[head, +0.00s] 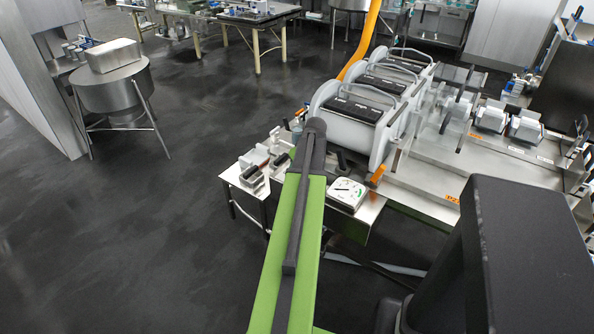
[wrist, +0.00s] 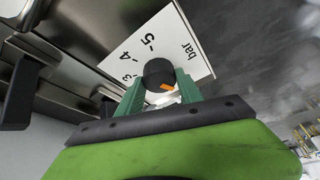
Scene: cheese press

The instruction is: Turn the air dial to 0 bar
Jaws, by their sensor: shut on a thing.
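The air dial (wrist: 158,72) is a round black knob with an orange mark on its lower right in the wrist view. It stands in front of a white scale plate (wrist: 178,38) printed with 3, 4, 5 and "bar". The numbers lie to the left and above the knob; the rest of the scale is hidden. My gripper (wrist: 160,91) has its two green fingers on either side of the knob, shut on it. In the head view my green and black arm reaches forward, and I cannot make out the fingers or the knob there.
A white gauge (head: 347,194) with a dark needle and a green arc sits right of my arm. White press drums (head: 352,118) stand behind it on a steel bench. Open dark floor (head: 140,230) lies to the left, with a steel vat (head: 112,90) further back.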

